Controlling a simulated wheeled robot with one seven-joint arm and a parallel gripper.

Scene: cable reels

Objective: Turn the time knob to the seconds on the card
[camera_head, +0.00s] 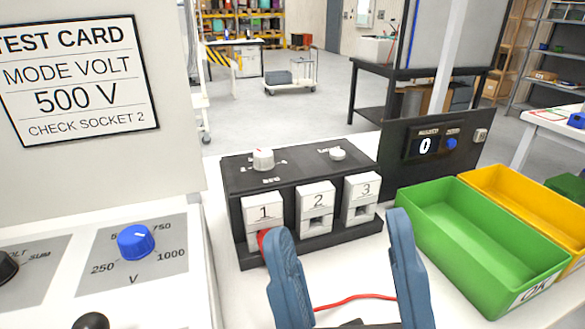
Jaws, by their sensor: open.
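The white test card (80,80) at the upper left reads "MODE VOLT", "500 V" and "CHECK SOCKET 2"; no seconds are readable on it. No knob in view is legibly marked as time. A blue knob (135,242) sits on a grey dial plate marked 250, 750, 1000 and V; its pointer is too small to read surely. A black knob (8,267) is cut off at the left edge, by the words "VOLT" and "SUM". My gripper (335,225) is open and empty, its blue fingers in front of the socket box, right of the blue knob and apart from it.
A black box (300,170) carries white sockets 1, 2 and 3 and two white knobs. A red plug (263,240) is at socket 1, partly behind my left finger. A green bin (470,235) and yellow bin (530,195) stand right.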

